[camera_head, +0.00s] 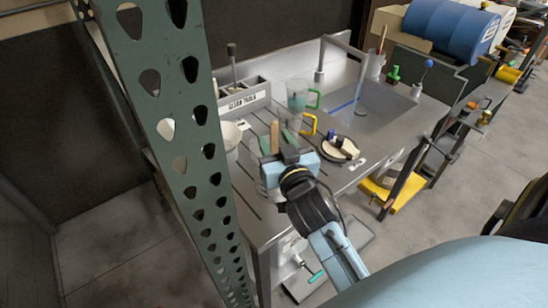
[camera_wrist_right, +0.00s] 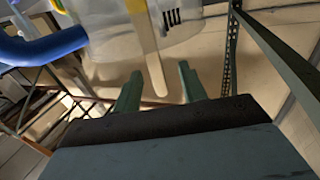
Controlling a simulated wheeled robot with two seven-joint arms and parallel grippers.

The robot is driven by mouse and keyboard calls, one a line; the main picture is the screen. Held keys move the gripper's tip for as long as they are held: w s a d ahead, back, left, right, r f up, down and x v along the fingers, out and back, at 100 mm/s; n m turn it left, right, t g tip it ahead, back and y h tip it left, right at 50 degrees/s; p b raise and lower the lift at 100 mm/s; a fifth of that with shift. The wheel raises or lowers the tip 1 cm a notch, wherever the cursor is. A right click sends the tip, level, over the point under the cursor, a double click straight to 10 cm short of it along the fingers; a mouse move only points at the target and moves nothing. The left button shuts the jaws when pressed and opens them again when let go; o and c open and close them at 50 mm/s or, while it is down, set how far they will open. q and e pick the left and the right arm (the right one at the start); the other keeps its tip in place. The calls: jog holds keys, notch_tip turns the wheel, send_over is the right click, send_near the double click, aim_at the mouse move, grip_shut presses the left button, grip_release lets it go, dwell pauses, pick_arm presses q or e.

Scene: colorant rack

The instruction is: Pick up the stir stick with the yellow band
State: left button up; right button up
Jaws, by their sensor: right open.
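A pale wooden stir stick (camera_head: 274,137) stands upright just beyond my right gripper (camera_head: 280,152) at the bench's front. In the right wrist view the stick (camera_wrist_right: 152,52) shows against a clear cup (camera_wrist_right: 100,35) with dark marks. Its end lies in line with the gap between my open right fingers (camera_wrist_right: 160,74); I cannot tell whether they touch it. A clear cup with a yellow handle (camera_head: 309,124) stands just behind the gripper. My left gripper is not in view.
A cup with a green handle (camera_head: 298,96) stands farther back, beside the grey tool box (camera_head: 245,101). A white bowl (camera_head: 229,135) is at left, a round dish (camera_head: 341,150) at right. A perforated green post (camera_head: 190,150) stands in the left foreground.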

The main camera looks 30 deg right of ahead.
jog(key=x, duration=0.4)
jog(key=shift+w+d, duration=0.15)
jog(key=shift+d, duration=0.1)
jog(key=shift+c, duration=0.3)
grip_shut()
